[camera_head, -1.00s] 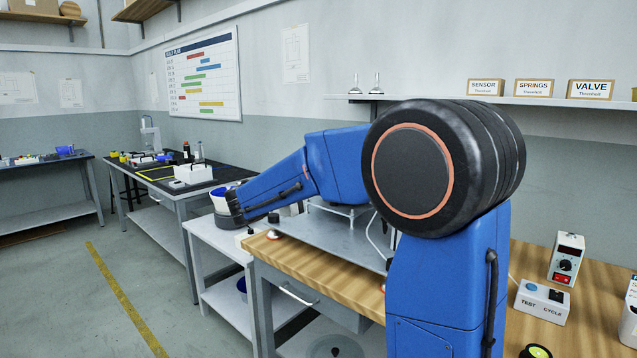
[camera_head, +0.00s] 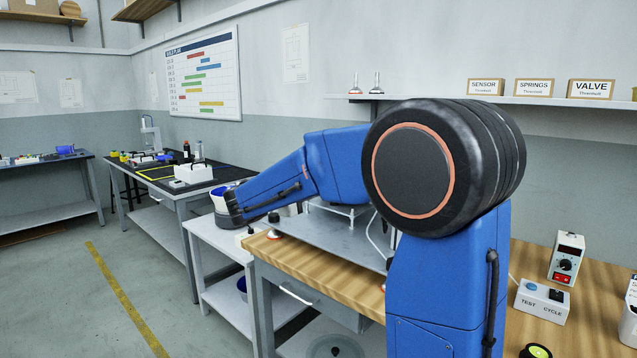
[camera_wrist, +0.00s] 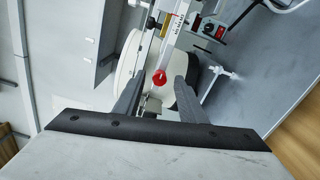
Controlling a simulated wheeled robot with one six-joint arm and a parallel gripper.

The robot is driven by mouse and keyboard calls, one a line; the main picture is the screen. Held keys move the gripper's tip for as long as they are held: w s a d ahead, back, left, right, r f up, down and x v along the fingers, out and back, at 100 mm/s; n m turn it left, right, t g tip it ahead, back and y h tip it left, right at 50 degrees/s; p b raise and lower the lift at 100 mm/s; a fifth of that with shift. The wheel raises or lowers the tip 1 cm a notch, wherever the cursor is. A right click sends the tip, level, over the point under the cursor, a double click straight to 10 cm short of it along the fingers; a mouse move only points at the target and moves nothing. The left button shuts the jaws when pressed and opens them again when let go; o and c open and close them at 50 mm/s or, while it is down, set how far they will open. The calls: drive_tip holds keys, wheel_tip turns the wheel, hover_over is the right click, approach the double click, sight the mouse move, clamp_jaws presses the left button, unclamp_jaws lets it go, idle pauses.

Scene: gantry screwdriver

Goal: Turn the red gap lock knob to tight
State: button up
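The red gap lock knob (camera_wrist: 159,77) shows in the wrist view on the end of a pale bar of the fixture (camera_wrist: 171,42). My gripper (camera_wrist: 158,78) is open, with one dark finger to the left of the knob and the other to the right. There is a gap between the knob and each finger, and I see no contact. In the head view my blue arm reaches left over the workbench, and the knob and my fingertips are hidden behind it.
A grey metal plate (camera_head: 345,236) lies on the wooden bench (camera_head: 310,268). In the wrist view a box with a red switch (camera_wrist: 214,31) and a pale bracket (camera_wrist: 217,82) stand right of the knob. A test cycle box (camera_head: 542,302) and a power supply (camera_head: 566,259) stand at the right.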

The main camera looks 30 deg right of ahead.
drive_tip(key=v, duration=1.7)
drive_tip(key=shift+s, duration=0.1)
drive_tip(key=s+d+f+m+g+y, duration=0.1)
drive_tip(key=s+d+f+g+y, duration=0.1)
drive_tip(key=s+d+f+y, duration=0.5)
drive_tip(key=s+d+f+m+g+y, duration=0.1)
drive_tip(key=s+d+f+g, duration=0.3)
drive_tip(key=s, duration=0.7)
drive_tip(key=s+a+f+m+t+y, duration=0.4)
drive_tip(key=s+a+f+y, duration=0.5)
drive_tip(key=s+f, duration=0.3)
drive_tip(key=shift+s+a+t, duration=0.3)
drive_tip(key=shift+s+a, duration=0.1)
drive_tip(key=shift+s, duration=0.8)
